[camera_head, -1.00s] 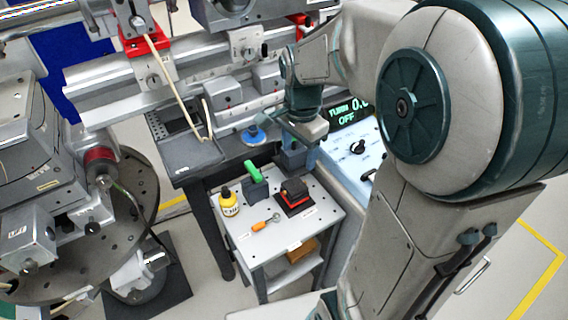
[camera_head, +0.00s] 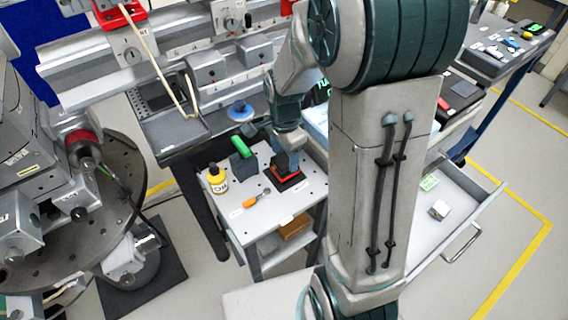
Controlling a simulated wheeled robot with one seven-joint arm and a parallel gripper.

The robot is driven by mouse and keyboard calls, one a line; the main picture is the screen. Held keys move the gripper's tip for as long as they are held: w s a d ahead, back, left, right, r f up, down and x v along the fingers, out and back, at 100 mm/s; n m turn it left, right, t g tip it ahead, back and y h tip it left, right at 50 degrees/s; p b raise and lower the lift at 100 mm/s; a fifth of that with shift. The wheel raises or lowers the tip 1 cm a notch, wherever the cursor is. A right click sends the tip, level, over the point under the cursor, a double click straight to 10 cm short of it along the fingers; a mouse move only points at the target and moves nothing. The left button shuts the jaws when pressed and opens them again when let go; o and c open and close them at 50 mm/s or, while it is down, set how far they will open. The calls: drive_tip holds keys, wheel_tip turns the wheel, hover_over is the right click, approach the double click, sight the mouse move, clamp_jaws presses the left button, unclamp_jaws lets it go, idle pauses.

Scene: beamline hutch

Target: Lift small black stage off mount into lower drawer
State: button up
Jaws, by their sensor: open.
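The small black stage (camera_head: 279,170) sits on its red mount (camera_head: 284,182) on the white cart top. My gripper (camera_head: 288,162) is directly over the stage, pointing down, with its fingers at or around it. The jaws are open. The gripper hides most of the stage, so contact cannot be told. An open drawer (camera_head: 465,200) with a bar handle shows at the right, beyond my arm. It holds a small silver block and a green label. My arm hides its left part.
On the cart stand a yellow oil bottle (camera_head: 217,178), an orange-handled tool (camera_head: 256,198) and a green-topped dark block (camera_head: 242,158). A blue knob-like item (camera_head: 240,111) is on the dark bench behind. A rail assembly (camera_head: 200,65) runs behind the cart.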

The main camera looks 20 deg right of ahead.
wheel_tip(320, 180, down, 3)
drive_tip(key=shift+r, duration=0.15)
drive_tip(key=c, duration=0.8)
drive_tip(key=shift+r, duration=0.1)
